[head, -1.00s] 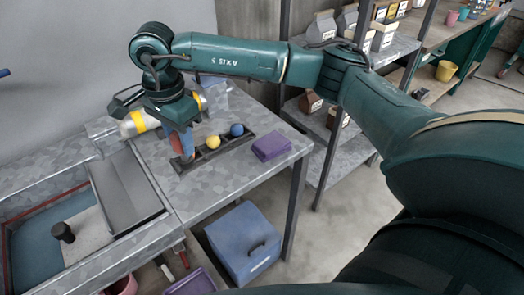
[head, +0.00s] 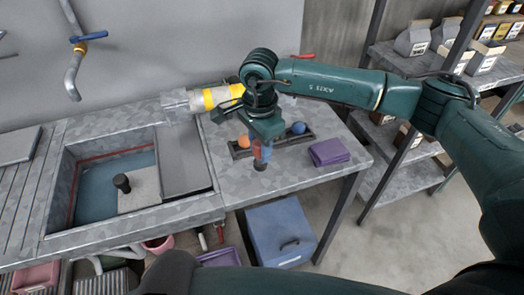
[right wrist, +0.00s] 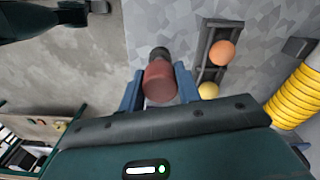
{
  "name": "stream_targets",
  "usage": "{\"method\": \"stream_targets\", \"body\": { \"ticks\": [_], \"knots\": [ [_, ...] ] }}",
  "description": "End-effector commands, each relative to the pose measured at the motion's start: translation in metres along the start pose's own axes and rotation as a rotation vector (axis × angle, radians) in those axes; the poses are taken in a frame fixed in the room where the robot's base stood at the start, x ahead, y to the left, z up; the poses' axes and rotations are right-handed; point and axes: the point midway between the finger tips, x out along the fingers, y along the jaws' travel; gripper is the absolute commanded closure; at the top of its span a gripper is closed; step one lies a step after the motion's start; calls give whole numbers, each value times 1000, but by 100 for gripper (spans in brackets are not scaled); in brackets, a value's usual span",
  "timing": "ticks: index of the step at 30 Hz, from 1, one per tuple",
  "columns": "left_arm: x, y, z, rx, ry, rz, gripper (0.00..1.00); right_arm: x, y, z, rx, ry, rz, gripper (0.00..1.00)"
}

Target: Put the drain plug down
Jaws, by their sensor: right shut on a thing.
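My right gripper (head: 262,148) is over the metal worktop, in front of the ball rack. It points down. It is shut on the drain plug (head: 260,165), a small reddish cylinder with a dark end. The right wrist view shows the plug (right wrist: 160,82) between the two blue fingers, its dark end pointing away from the palm. Whether the plug touches the worktop (head: 310,181) is hard to tell. My left gripper is not in view.
The black rack (head: 240,153) holds an orange ball (head: 243,141) and a blue ball (head: 298,128); a yellow ball (right wrist: 208,90) shows in the wrist view. A sink with a black upright piece (head: 122,183) is left.

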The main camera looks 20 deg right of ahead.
Motion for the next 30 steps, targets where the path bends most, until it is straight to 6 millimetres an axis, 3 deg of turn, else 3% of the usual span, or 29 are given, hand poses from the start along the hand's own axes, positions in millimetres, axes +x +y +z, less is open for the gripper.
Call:
{"method": "stream_targets", "body": {
  "ticks": [6, 16, 17, 24, 30],
  "knots": [
    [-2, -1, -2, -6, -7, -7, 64, 27, 0, 0, -1, 0, 2, 91],
    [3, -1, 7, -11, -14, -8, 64, 32, 0, 0, -1, 1, 0, 91],
    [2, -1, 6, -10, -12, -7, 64, 32, 0, 0, -1, 1, 1, 66],
    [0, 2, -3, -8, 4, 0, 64, 30, 0, 0, 0, 1, 1, 47],
    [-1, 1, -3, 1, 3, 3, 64, 30, 0, 0, 0, 1, 1, 45]
  ]
}}
